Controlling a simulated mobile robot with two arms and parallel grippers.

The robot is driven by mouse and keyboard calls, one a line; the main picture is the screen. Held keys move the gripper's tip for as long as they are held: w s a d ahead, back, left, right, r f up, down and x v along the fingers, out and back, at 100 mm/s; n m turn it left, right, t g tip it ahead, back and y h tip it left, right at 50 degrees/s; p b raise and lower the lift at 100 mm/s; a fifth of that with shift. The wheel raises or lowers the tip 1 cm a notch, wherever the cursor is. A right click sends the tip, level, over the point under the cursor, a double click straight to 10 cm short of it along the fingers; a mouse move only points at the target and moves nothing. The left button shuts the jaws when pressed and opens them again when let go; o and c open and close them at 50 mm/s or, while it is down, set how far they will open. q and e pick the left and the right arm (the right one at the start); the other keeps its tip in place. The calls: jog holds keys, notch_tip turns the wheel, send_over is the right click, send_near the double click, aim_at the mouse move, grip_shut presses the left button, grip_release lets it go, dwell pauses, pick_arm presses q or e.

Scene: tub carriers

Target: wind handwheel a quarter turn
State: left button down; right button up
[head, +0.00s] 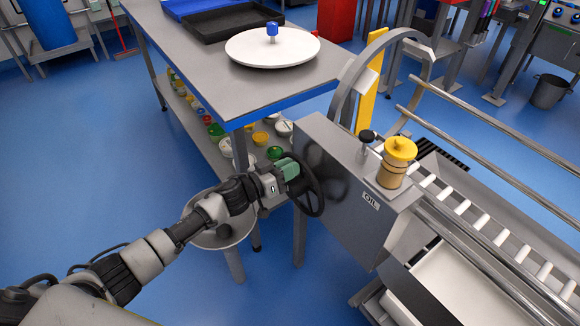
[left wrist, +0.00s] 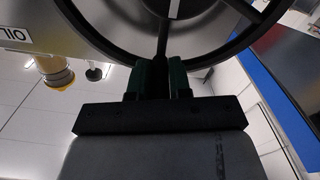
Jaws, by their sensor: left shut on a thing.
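The black handwheel (head: 319,197) is mounted on the left face of a grey machine box (head: 335,170). In the left wrist view its rim (left wrist: 103,47) and spokes fill the top of the picture. My left gripper (head: 292,172) reaches it from the left in the head view. Its green fingers (left wrist: 162,78) are shut on the handwheel, at the rim where a spoke meets it. The fingers and gripper body hide that part of the rim. My right gripper is in neither view.
A yellow-capped oil cup (head: 398,160) and a black knob (head: 367,136) stand on the box, beside a roller conveyor. A grey table (head: 225,85) carries a white turntable (head: 250,48). A round grey bin (head: 207,238) stands below my arm. Blue floor at left is open.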

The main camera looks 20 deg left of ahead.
pick_arm(q)
jog(key=shift+w+a+r+n+p, duration=0.15)
jog(key=shift+w+a+n+p, duration=0.25)
jog(key=shift+a+n+p, duration=0.3)
jog(key=w+a+f+n+b, duration=0.3)
jog(key=a+f+n+b, duration=0.2)
jog(key=n, duration=0.8)
jog(key=shift+w+f, duration=0.4)
jog(key=shift+f, duration=1.45)
jog(key=shift+d, duration=0.1)
jog(key=c, duration=1.2)
grip_release()
jog(key=shift+c, duration=0.2)
jog(key=shift+o, duration=0.9)
